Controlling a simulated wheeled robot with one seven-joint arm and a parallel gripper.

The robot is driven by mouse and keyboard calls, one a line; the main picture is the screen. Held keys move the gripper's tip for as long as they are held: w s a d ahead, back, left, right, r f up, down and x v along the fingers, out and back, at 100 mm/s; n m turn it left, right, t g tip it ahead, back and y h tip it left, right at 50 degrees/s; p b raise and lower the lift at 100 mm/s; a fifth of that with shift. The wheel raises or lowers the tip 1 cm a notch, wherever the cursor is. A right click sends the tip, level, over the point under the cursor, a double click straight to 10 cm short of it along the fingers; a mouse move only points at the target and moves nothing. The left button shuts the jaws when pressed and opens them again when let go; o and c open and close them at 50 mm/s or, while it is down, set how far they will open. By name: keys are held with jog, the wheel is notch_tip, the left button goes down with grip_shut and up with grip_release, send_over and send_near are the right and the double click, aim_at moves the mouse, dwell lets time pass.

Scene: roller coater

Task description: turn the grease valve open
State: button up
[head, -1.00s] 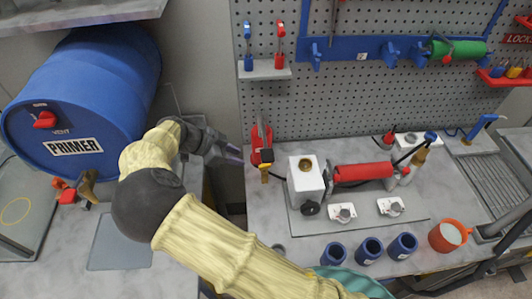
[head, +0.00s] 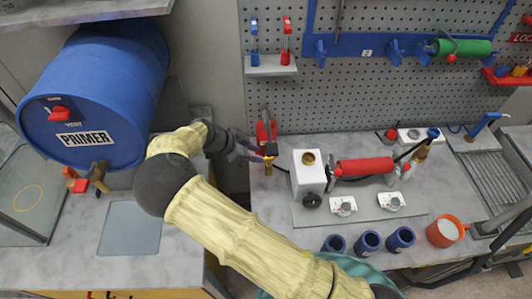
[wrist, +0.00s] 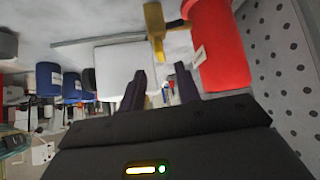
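A red cylinder (head: 265,130) stands at the left end of the right-hand bench, against the pegboard. A small yellow handle (head: 270,152), which looks like the grease valve, is on its front. In the wrist view the yellow handle (wrist: 155,30) joins the red cylinder (wrist: 217,45) on the right by a short stem. My gripper (head: 255,152) is just left of the handle in the head view. In the wrist view my gripper (wrist: 161,78) is open, with the handle's end just beyond and between its fingertips. I cannot tell whether they touch.
A white block (head: 309,173) with a red roller (head: 364,167) stands right of the handle. Blue cups (head: 368,243) and an orange mug (head: 446,231) are along the front. The blue primer drum (head: 100,95) lies left. The pegboard (head: 350,100) rises close behind.

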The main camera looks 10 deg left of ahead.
aim_at(269, 161)
jog(key=p+x, duration=0.1)
jog(key=x, duration=0.3)
jog(key=shift+w+d+p, duration=0.1)
jog(key=shift+p, duration=0.3)
jog(key=shift+w+d+f, duration=0.25)
jog(key=shift+d+f, duration=0.05)
jog(key=shift+f, duration=0.2)
grip_shut()
